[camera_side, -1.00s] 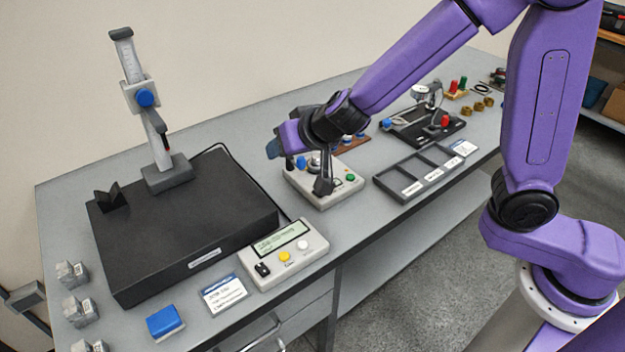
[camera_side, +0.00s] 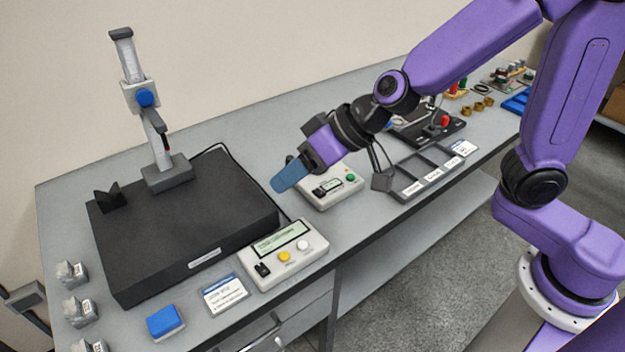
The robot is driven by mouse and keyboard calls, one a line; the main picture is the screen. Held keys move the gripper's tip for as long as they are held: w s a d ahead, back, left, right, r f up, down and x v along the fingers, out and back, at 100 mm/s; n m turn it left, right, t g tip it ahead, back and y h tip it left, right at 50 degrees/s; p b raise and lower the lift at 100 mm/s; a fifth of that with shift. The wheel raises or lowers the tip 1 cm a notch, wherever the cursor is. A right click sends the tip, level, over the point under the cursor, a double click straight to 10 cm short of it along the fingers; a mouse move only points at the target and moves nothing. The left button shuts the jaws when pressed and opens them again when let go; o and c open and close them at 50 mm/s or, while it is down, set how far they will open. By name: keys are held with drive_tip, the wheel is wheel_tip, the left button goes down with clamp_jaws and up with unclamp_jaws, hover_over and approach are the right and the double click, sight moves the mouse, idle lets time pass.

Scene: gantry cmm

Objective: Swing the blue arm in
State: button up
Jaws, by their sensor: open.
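My gripper (camera_side: 288,178) is at the end of the purple arm in the middle of the view, its blue-grey fingers pointing down and left. It is open, with nothing seen between its fingers. It hangs in front of the pale control box (camera_side: 347,188), which has a dark part and a green button on top; I cannot tell whether they touch. The gripper and wrist hide the back of this box. I cannot make out a blue arm for certain. The black fixture (camera_side: 455,128) behind my wrist is partly hidden, with a red knob showing.
A black slab (camera_side: 180,238) with a tall gauge stand (camera_side: 163,150) is at the left. A readout box (camera_side: 285,258), a card (camera_side: 224,294) and a blue block (camera_side: 165,321) lie near the front edge. A dark divided tray (camera_side: 408,192) is right of the pale box.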

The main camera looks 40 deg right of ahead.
drive_tip(key=shift+s+d+n+g, duration=0.2)
drive_tip(key=shift+s+n+g, duration=0.2)
drive_tip(key=shift+s, duration=0.5)
drive_tip(key=shift+s+d+n+g, duration=0.15)
drive_tip(key=shift+s+n+g, duration=0.2)
drive_tip(key=shift+s, duration=0.55)
drive_tip(key=shift+c, duration=0.2)
drive_tip(key=w+d+r+m+h, duration=0.1)
drive_tip(key=w+d+m+h, duration=0.45)
drive_tip(key=w, duration=0.25)
drive_tip(key=w+d+m+h, duration=0.4)
drive_tip(key=w+m, duration=0.3)
drive_tip(key=w, duration=0.2)
drive_tip(key=shift+g, duration=0.25)
drive_tip(key=x, duration=1.6)
drive_tip(key=shift+s+a+f, duration=0.1)
drive_tip(key=shift+a+f, duration=0.05)
drive_tip(key=shift+f, duration=0.35)
